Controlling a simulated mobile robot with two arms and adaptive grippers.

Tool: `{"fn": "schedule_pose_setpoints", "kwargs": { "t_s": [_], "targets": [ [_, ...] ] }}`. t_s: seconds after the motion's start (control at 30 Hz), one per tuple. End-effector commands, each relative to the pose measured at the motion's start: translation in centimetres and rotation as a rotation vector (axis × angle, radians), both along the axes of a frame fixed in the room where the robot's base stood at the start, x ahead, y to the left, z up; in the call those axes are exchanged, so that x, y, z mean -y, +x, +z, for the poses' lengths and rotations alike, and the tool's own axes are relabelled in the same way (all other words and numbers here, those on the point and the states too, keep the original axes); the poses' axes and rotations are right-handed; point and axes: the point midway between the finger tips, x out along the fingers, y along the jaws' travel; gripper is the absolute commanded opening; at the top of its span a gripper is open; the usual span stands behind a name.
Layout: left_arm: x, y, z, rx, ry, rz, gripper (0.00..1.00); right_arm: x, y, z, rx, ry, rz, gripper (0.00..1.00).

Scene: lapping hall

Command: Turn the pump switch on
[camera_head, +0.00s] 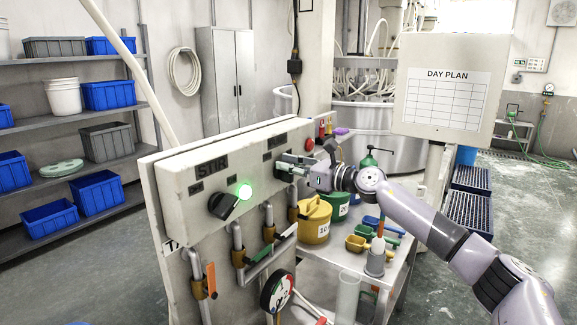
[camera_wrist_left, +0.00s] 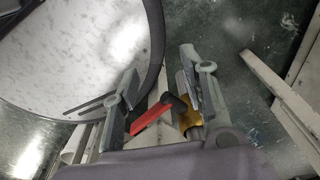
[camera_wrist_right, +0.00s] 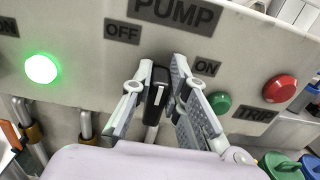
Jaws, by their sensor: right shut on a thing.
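The pump switch (camera_wrist_right: 156,93) is a black knob with a white line, under the PUMP label (camera_wrist_right: 172,12) in the right wrist view. It stands nearly upright between the OFF label (camera_wrist_right: 122,31) and the ON label (camera_wrist_right: 206,67). My right gripper (camera_wrist_right: 165,95) is shut on it, one finger on each side. In the head view my right gripper (camera_head: 290,168) reaches the panel from the right and hides the knob. My left gripper (camera_wrist_left: 160,90) shows only in its wrist view, open and empty, with a red-handled valve (camera_wrist_left: 153,122) beyond its fingers.
On the control panel (camera_head: 180,185) are the STIR knob (camera_head: 224,205), a lit green lamp (camera_head: 244,191) and a red TRIP button (camera_wrist_right: 280,88). A green lamp or button (camera_wrist_right: 219,103) is close beside my right finger. Pipes and a gauge (camera_head: 277,291) sit below. A bench with pots (camera_head: 314,221) stands right.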

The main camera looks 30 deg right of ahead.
Motion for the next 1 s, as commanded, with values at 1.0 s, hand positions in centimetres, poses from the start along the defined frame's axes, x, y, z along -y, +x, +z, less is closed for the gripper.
{"fn": "schedule_pose_setpoints", "kwargs": {
  "t_s": [1.0],
  "targets": [
    [-0.3, 0.6, 2.6, 0.009, 0.003, 0.002, 0.4, 0.6, 0.3, 0.2, -0.119, 0.287, -0.001, 0.0]
  ]
}}
